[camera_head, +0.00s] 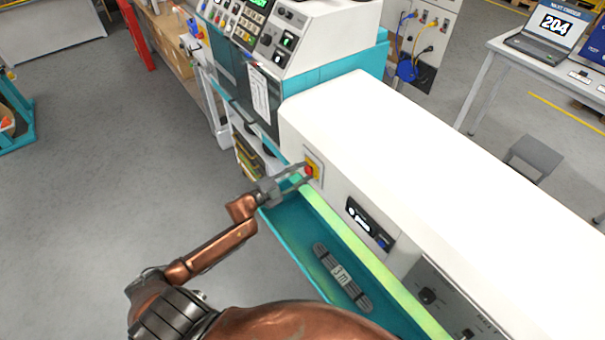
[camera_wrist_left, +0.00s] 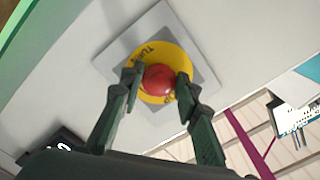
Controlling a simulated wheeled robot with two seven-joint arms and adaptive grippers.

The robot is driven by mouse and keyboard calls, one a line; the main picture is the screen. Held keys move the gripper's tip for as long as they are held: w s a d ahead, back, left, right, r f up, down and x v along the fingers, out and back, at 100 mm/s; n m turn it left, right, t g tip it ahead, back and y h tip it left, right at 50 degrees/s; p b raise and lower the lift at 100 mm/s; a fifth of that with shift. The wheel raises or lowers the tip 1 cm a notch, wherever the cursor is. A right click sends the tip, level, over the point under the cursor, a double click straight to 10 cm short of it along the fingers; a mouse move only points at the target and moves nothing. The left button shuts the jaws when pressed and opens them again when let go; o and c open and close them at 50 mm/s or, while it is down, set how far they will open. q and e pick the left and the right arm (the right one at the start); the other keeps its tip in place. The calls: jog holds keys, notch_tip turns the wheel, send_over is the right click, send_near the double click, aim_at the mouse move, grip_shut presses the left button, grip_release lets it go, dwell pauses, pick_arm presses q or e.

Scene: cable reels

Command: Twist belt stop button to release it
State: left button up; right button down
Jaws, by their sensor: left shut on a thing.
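The belt stop button (camera_head: 309,170) is a red mushroom knob on a yellow disc and a grey square plate, on the front face of the white machine housing. In the left wrist view the red button (camera_wrist_left: 158,79) sits between the two fingers of my left gripper (camera_wrist_left: 160,84), which is shut on it. The yellow disc (camera_wrist_left: 150,54) carries dark lettering, partly covered by the fingers. In the head view my left gripper (camera_head: 297,174) reaches the button from the left. My right gripper is not in view.
A teal tray (camera_head: 283,246) below the button holds a dark cable bundle (camera_head: 342,276) labelled 3m. A control console (camera_head: 285,35) stands behind. Open grey floor (camera_head: 90,180) lies to the left.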

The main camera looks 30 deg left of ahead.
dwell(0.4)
pick_arm(q)
jog(key=o, duration=1.2)
jog(key=shift+c, duration=0.2)
jog(key=shift+s, duration=0.1)
jog(key=v, duration=1.1)
jog(key=shift+s, duration=0.4)
jog(key=shift+a, duration=0.1)
